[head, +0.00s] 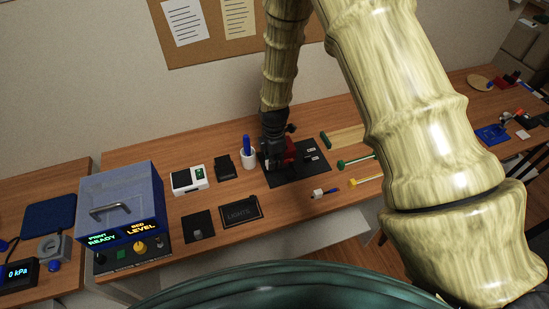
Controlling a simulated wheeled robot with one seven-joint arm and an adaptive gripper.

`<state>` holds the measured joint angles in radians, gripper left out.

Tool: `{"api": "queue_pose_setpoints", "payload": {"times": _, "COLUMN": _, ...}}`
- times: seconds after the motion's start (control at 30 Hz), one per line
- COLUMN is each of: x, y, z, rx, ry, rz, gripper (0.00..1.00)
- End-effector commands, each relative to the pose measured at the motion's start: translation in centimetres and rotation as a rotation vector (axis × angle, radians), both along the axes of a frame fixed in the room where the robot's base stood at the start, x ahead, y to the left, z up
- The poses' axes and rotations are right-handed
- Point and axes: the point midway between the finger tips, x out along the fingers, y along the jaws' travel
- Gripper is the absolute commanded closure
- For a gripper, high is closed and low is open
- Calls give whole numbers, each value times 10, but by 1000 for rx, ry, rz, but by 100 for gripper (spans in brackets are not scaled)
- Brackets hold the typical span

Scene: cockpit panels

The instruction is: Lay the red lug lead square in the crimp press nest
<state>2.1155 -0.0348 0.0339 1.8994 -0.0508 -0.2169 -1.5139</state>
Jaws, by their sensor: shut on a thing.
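My gripper (273,150) is dark and points down over the black crimp press base (312,172), on the wooden bench. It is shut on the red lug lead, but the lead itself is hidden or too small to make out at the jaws. A dark red block (290,150), which looks like part of the press, stands just right of the gripper. Small pale and dark parts sit on the base to its right. The nest cannot be made out, and I cannot tell whether the lead touches it or lies square.
A green-ended lead (342,164) and a yellow-ended lead (353,182) lie to the right. A blue-lidded box (120,205) stands left.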

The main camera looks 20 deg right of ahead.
Motion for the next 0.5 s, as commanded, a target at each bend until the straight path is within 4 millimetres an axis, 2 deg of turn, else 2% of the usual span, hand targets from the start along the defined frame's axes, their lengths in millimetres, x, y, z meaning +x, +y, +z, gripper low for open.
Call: {"api": "queue_pose_setpoints", "payload": {"times": 0.5, "x": -1, "y": -2, "z": -40, "rx": 0, "ry": 1, "rz": -5, "gripper": 100}}
